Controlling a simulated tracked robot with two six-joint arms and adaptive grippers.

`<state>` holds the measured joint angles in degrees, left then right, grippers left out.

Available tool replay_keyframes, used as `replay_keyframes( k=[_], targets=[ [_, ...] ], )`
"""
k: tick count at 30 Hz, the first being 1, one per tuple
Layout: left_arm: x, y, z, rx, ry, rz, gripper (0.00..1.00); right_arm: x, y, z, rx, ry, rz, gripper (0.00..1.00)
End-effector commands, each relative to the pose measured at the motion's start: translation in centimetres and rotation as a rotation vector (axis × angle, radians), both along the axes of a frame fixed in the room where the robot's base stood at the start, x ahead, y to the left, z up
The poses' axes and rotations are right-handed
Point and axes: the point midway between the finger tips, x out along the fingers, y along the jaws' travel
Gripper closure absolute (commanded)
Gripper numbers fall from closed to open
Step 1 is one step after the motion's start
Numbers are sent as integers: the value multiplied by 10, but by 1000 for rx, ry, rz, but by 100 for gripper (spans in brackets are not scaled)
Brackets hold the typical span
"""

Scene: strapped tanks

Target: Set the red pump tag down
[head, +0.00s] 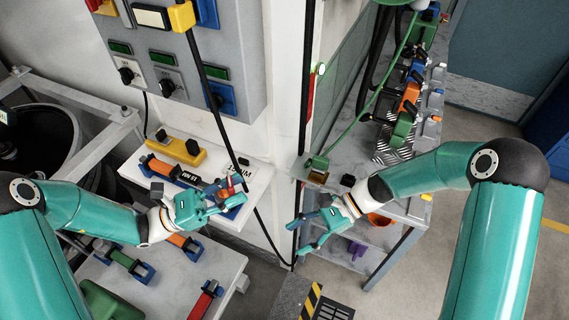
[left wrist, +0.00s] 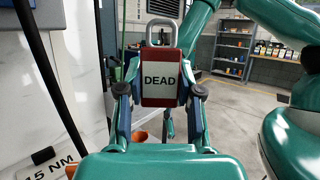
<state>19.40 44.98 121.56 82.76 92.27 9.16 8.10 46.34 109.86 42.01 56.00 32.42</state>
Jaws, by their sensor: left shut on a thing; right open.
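The red pump tag (left wrist: 160,78) has a white face reading "DEAD" and a grey shackle on top. It is upright in the left wrist view. My left gripper (left wrist: 160,92) is shut on it, one finger on each side. In the head view this gripper (head: 230,196) is over the white ledge (head: 253,193), with only a small red part of the tag (head: 237,181) showing. I cannot tell whether the tag touches the ledge. My right gripper (head: 302,236) is open and empty beside the metal bench (head: 335,228).
A yellow block (head: 175,149) and an orange-and-blue tool (head: 160,167) lie on the ledge near "NM" labels. A grey panel (head: 235,60) and a hanging black cable (head: 215,105) are behind. A lower white surface (head: 190,275) holds more tools.

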Motion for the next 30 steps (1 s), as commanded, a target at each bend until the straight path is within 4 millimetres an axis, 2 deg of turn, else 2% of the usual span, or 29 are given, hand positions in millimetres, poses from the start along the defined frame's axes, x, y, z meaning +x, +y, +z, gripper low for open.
replay_keyframes(
  k=[1, 6, 9, 12, 16, 23, 30],
  targets=[
    [0, 0, 0, 0, 0, 0, 100, 14, 5, 26, 69, 33, -34, 43],
    [0, 0, 0, 0, 0, 0, 100, 44, 12, 111, 302, 150, -85, 43],
    [0, 0, 0, 0, 0, 0, 100, 53, 10, 149, 405, 191, -83, 43],
    [0, 0, 0, 0, 0, 0, 100, 60, 25, 171, 463, 180, -69, 43],
    [0, 0, 0, 0, 0, 0, 100, 64, 36, 185, 502, 169, -61, 43],
    [0, 0, 0, 0, 0, 0, 100, 60, 57, 188, 511, 168, -59, 43],
    [0, 0, 0, 0, 0, 0, 100, 49, 98, 188, 508, 170, -57, 43]
  ],
)
